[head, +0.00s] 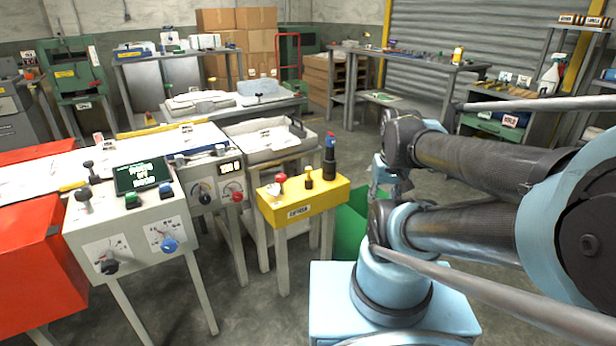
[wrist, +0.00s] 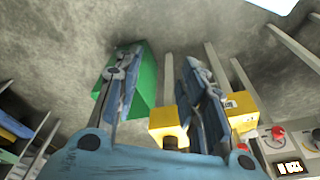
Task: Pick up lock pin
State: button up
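No readable label shows which is the lock pin. My gripper (wrist: 160,85) is open, with nothing visible between its two blue-padded fingers. The yellow stand also shows beyond the fingers in the wrist view (wrist: 165,121), partly covered by them and the palm. A dark round top (wrist: 171,143) shows there beside the palm. In the head view my gripper is mostly hidden by my arm.
A green bin (head: 350,222) stands on the floor right of the stand. A control box (head: 130,215) with knobs and a screen is to the left, with a white tray table (head: 268,140) behind. An orange-red cabinet (head: 25,265) is at far left. Open floor lies in front.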

jog(key=w+a+r+m+g, duration=0.1)
jog(key=w+a+r+m, duration=0.35)
jog(key=w, duration=0.35)
jog(key=w+a+r+m, duration=0.3)
jog(key=w+r+m, duration=0.1)
jog(key=w+r, duration=0.25)
jog(key=m+g, duration=0.1)
jog(key=m, duration=0.7)
send_over(309, 168)
notch_tip(309, 168, down, 3)
jog(key=f, duration=1.1)
jog(key=shift+w+a, duration=0.1)
jog(key=shift+w, duration=0.25)
jog(key=shift+s+f, duration=0.15)
jog(key=shift+f, duration=1.3)
jog(key=shift+s+f, duration=0.15)
jog(key=shift+f, duration=1.25)
jog(key=c, duration=1)
